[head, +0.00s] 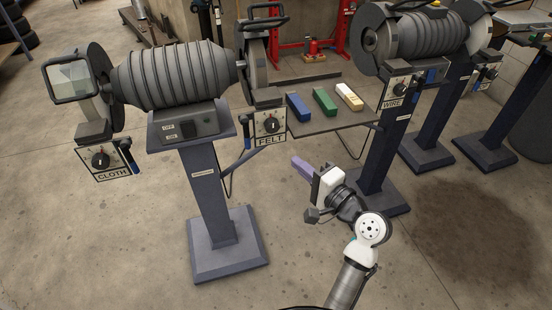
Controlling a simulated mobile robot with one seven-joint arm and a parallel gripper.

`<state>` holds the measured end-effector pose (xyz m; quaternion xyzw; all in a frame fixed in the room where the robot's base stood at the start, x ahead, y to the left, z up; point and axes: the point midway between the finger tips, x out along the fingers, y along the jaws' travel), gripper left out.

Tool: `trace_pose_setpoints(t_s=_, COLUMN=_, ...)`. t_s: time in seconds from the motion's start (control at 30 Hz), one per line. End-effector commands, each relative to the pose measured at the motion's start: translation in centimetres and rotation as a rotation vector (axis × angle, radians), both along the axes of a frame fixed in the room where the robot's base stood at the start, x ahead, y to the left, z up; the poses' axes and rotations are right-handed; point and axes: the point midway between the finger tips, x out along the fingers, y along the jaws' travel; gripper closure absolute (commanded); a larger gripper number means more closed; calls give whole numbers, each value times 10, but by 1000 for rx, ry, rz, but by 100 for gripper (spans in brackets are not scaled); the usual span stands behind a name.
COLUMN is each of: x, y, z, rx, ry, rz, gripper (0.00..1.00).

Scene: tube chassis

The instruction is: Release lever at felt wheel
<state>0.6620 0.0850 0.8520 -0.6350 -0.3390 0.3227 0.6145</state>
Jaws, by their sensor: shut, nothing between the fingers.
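The felt wheel (256,68) is the grey disc at the right end of the left polishing machine. Below it hangs a control box labelled FELT (270,125) with a round black dial. A small blue-handled lever (247,143) seems to hang at the box's left side; its exact position is too small to tell. My gripper (297,163), with purple fingers, is shut and empty. In the picture it is below and to the right of the FELT box, apart from it, pointing up and left.
A shelf (335,122) right of the FELT box carries blue (299,107), green (325,101) and yellow-white (349,96) bars. The left pedestal (212,195) and the WIRE machine's pedestal (388,150) flank my arm. Front floor is clear.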

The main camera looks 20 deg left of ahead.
Motion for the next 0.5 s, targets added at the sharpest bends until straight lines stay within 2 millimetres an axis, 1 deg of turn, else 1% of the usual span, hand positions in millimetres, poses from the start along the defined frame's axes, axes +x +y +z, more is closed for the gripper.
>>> trace_pose_setpoints(t_s=0.03, x=-3, y=-5, z=-7, rx=8, ry=20, rz=5, gripper=100)
trace_pose_setpoints(t_s=0.1, x=-5, y=-8, z=-10, rx=14, ry=32, rz=10, gripper=100)
trace_pose_setpoints(t_s=0.5, x=-4, y=-6, z=-9, rx=16, ry=35, rz=14, gripper=100)
